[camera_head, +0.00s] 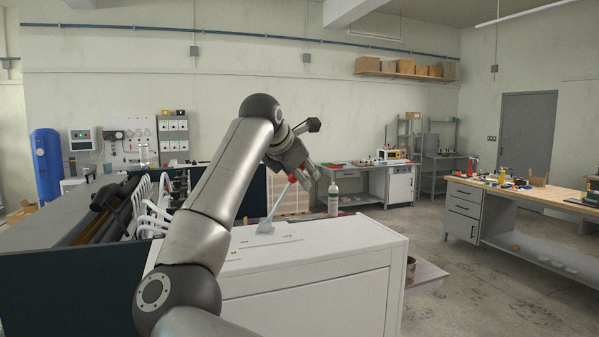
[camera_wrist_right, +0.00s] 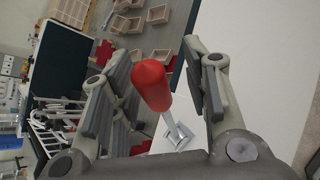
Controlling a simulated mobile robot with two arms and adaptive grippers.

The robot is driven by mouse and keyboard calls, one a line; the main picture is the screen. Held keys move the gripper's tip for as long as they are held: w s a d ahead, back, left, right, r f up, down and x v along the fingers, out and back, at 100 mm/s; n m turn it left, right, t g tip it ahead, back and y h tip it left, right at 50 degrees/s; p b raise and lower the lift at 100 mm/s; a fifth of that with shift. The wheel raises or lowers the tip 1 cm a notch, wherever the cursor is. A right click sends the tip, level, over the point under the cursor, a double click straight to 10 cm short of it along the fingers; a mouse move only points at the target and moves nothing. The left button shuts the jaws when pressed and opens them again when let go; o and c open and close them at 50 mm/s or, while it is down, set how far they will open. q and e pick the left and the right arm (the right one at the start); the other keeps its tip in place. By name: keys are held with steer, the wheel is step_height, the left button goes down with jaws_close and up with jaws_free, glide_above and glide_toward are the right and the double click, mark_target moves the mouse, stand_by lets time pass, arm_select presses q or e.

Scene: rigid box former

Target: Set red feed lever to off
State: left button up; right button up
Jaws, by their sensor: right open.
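The red feed lever has a red knob (camera_head: 292,178) on a pale rod (camera_head: 277,205). The rod rises from a small base (camera_head: 265,228) on the white machine top and tilts to the right in the head view. My right gripper (camera_head: 306,177) is at the knob, with its fingers open. In the right wrist view the red knob (camera_wrist_right: 151,85) stands between the open fingers of the right gripper (camera_wrist_right: 162,80). A clear gap shows on the knob's right; on its left it cannot be told whether a finger touches. My left gripper is out of view.
The white machine cabinet (camera_head: 330,262) carries the lever, with small unreadable marks on top. A white-green bottle (camera_head: 333,199) stands behind it. White curved tubes (camera_head: 150,215) and a dark panel (camera_head: 60,290) are at left. A workbench (camera_head: 520,195) is at right.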

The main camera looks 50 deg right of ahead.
steer(key=shift+a+r, duration=0.3)
steer(key=shift+a, duration=0.2)
steer(key=v, duration=1.1)
